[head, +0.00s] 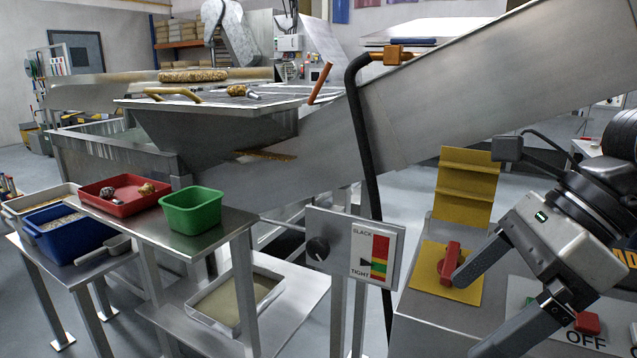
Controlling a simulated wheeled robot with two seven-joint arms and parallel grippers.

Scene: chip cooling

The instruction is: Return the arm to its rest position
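My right arm comes in from the right edge, and its gripper (474,314) is over the grey cabinet at the lower right. Its two dark fingers are spread wide apart, with nothing seen between them. The upper fingertip overlaps the right side of a red handle (447,266) on a yellow plate (430,280); I cannot tell whether it touches. My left gripper is not in view.
A slack/tight gauge panel (355,243) with a black knob stands left of the cabinet (425,325). A black hose (362,140) hangs behind it. A sloping metal chute (450,90) crosses above. Green (193,212), red (105,196) and blue (50,241) trays stand at the left.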

